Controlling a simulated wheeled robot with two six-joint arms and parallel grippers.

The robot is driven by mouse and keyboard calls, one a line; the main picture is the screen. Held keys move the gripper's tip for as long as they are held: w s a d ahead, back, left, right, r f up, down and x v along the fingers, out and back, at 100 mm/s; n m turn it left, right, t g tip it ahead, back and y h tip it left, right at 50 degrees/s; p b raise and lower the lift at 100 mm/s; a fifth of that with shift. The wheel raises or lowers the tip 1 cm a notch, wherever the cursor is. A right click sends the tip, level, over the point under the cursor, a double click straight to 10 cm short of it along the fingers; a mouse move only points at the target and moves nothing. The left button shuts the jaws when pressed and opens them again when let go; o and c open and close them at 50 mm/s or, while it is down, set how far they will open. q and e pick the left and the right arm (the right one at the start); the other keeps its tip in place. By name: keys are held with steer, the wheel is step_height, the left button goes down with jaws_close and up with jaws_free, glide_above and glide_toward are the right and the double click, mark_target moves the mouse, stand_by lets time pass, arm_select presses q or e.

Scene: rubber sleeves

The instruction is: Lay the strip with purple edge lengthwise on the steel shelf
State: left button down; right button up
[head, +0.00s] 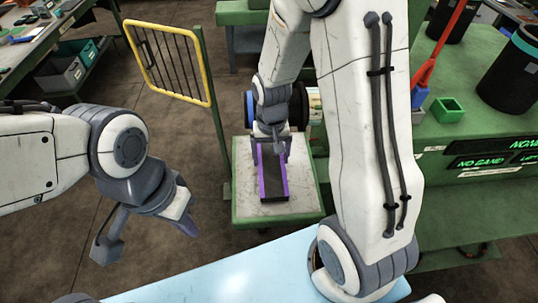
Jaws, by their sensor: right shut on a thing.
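A dark strip with purple edges (273,182) is at the far middle of the head view, over a small pale-topped stand with a green frame (245,210), which looks like the steel shelf. The strip's long side runs toward me. My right gripper (271,150) is over the strip's far end and shut on it. I cannot tell whether the strip's underside touches the shelf top. My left gripper (146,232) is open and empty at the left, well apart from the strip, with its fingers spread wide.
A yellow barred gate (172,62) stands behind left of the shelf. A light blue surface (230,275) lies in front. A green bench (460,140) at right carries black cylinders (512,70) and a small green box (446,110). The floor left of the shelf is free.

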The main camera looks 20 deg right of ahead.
mark_target(274, 170)
steer(key=shift+s+d+f+b, duration=0.1)
steer(key=shift+d+f+b, duration=0.15)
steer(key=shift+f+b, duration=0.35)
steer(key=shift+s+d+f+b, duration=0.1)
steer(key=shift+d+f+b, duration=0.2)
steer(key=shift+f, duration=0.5)
steer(key=shift+a, duration=0.1)
steer(key=o, duration=1.1)
steer(key=shift+o, duration=0.2)
step_height(274, 170, up, 10)
steer(key=r, duration=0.1)
steer(key=s+a+r+n+y, duration=0.1)
steer(key=s+a+r+n, duration=0.1)
steer(key=s+a+n, duration=0.8)
steer(key=s+a, duration=0.3)
steer(key=s, duration=0.4)
steer(key=shift+a+r+b, duration=0.15)
steer(key=shift+b, duration=0.25)
steer(key=shift+s+n, duration=0.3)
steer(key=shift+c, duration=0.3)
